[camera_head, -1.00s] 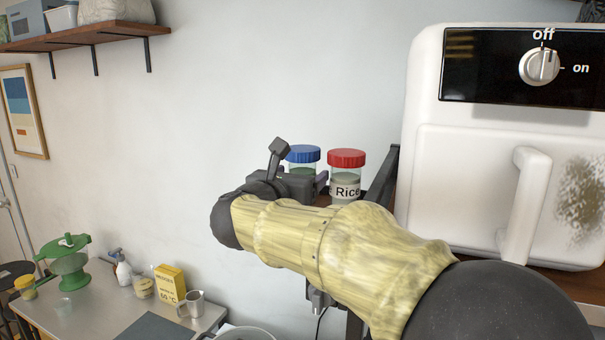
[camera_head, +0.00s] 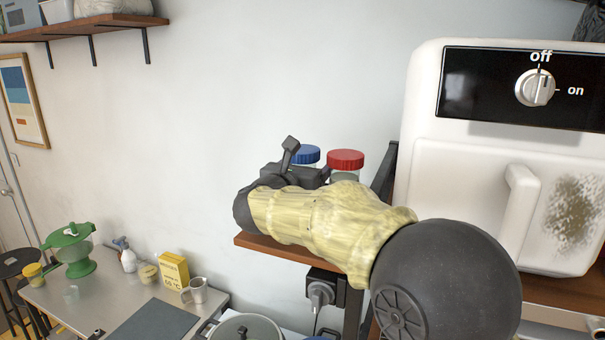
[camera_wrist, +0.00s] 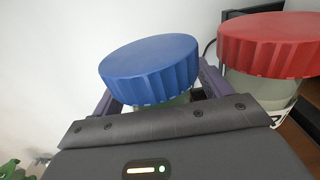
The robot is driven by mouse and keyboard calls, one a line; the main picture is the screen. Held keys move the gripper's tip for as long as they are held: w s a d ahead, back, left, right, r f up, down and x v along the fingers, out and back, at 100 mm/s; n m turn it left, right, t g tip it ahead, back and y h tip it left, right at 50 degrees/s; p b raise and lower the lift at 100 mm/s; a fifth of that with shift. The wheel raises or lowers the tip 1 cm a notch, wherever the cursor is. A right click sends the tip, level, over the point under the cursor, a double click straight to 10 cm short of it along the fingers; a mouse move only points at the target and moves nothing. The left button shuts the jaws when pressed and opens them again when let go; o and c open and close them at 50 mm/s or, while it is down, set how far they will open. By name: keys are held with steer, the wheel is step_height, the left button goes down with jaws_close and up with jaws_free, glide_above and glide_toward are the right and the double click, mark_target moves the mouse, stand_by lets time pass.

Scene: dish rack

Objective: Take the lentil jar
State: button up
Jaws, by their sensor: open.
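A jar with a blue lid (camera_head: 308,155) stands on the small wooden shelf (camera_head: 275,248), left of the red-lidded jar. No label shows on it; its contents look greenish, so it may be the lentil jar. My gripper (camera_head: 292,174) is at the blue-lidded jar and partly hides it in the head view. In the wrist view, my open gripper (camera_wrist: 160,98) has one finger on each side of this jar, just below its blue lid (camera_wrist: 150,68). The gripper body hides the lower jar, and I cannot tell whether the fingers touch it.
A red-lidded jar (camera_head: 345,160) stands close on the right, near my right finger. A white appliance (camera_head: 460,180) with a knob is farther right. A socket with a plug (camera_head: 322,290) is under the shelf. The wall area to the left is clear.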

steer(key=c, duration=1.3)
steer(key=shift+r, duration=0.1)
step_height(320, 180, up, 10)
steer(key=shift+f+b, duration=0.1)
steer(key=shift+b, duration=1.15)
steer(key=shift+w, duration=0.1)
